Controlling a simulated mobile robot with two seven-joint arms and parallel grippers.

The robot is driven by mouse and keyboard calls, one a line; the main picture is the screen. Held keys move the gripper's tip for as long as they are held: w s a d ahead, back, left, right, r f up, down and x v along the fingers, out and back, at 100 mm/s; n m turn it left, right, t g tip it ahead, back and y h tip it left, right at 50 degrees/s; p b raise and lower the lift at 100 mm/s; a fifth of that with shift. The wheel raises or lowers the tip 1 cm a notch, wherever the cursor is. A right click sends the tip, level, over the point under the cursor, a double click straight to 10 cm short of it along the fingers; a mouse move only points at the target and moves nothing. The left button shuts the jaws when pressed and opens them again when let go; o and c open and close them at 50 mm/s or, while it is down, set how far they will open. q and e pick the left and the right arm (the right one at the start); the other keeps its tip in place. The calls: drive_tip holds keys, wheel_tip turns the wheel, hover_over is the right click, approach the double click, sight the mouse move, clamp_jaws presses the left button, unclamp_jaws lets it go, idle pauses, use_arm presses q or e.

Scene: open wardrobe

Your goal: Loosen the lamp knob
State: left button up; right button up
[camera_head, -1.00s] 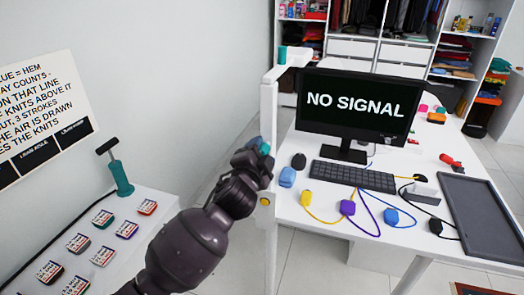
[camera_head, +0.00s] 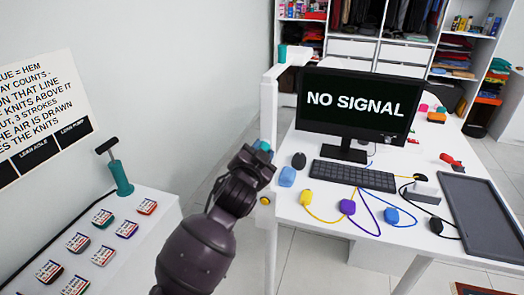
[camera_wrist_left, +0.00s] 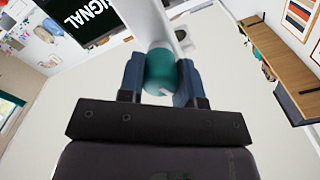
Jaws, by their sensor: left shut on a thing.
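The teal lamp knob (camera_wrist_left: 160,70) sits between the two blue-grey fingers of my left gripper (camera_wrist_left: 160,88) in the left wrist view. The fingers are shut on it from both sides. A pale mark shows on the knob's near end. In the head view my left gripper (camera_head: 260,152) is at the side of the white lamp post (camera_head: 268,110), and it hides most of the knob. The post has an arm at its top with a teal cap (camera_head: 282,53). My right gripper is not in view.
A white desk (camera_head: 315,232) right of the post holds a monitor (camera_head: 355,105), a keyboard (camera_head: 352,175), several coloured mice with cables and a dark tray (camera_head: 485,215). At lower left, a white table carries a teal pump (camera_head: 120,178) and several labelled blocks. Open floor lies between.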

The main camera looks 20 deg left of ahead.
use_arm(q)
drive_tip(key=n, duration=1.2)
drive_tip(key=o, duration=1)
drive_tip(key=shift+c, duration=0.2)
